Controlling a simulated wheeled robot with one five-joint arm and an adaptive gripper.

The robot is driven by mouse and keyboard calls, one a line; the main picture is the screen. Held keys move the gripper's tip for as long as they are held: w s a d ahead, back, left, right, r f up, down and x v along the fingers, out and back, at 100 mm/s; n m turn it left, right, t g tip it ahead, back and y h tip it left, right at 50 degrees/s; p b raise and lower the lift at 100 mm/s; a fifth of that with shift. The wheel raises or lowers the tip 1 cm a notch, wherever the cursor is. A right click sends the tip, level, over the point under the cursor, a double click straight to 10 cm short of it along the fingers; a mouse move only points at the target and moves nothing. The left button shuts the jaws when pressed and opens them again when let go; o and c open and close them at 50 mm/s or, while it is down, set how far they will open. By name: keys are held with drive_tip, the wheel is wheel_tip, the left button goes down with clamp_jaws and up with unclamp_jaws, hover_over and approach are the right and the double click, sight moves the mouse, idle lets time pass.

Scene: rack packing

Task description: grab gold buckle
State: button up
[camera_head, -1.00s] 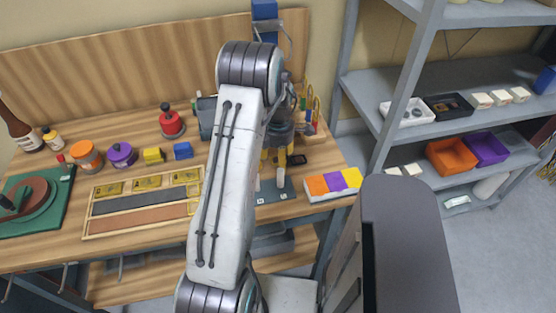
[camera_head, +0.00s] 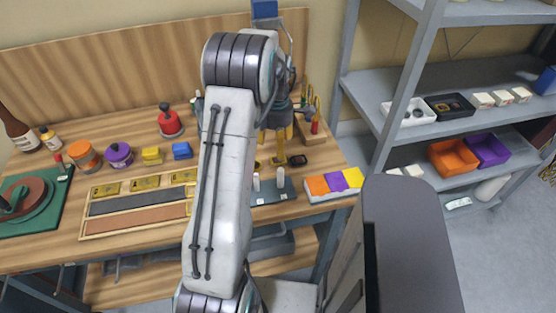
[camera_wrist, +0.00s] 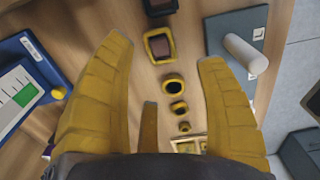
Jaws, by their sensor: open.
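A gold buckle, a gold-rimmed rectangle with a brown centre (camera_wrist: 159,47), lies on the wooden bench in the wrist view. Smaller gold-rimmed pieces (camera_wrist: 173,86) lie in a row below it, and a dark buckle (camera_wrist: 160,7) lies above. In the head view, a gold piece (camera_head: 278,161) lies beside the dark buckle (camera_head: 298,160). My gripper (camera_wrist: 165,49) is open, its yellow fingers spread on both sides of the row with nothing between them. It also shows above the bench in the head view (camera_head: 271,150), partly hidden by my arm.
A grey plate with white pegs (camera_head: 276,195) stands close to the buckles. A tray with orange, purple and yellow sections (camera_head: 334,182) is at the bench's right edge. A blue device (camera_wrist: 22,88) is left of the fingers.

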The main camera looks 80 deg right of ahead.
sight(278, 161)
drive_tip(key=shift+s+f+p, duration=0.15)
drive_tip(key=shift+f+p, duration=0.25)
drive_tip(key=shift+f, duration=1.25)
drive_tip(key=shift+s+f+p, duration=0.1)
drive_tip(key=shift+f+p, duration=0.3)
drive_tip(key=shift+f, duration=1.2)
drive_tip(key=c, duration=0.9)
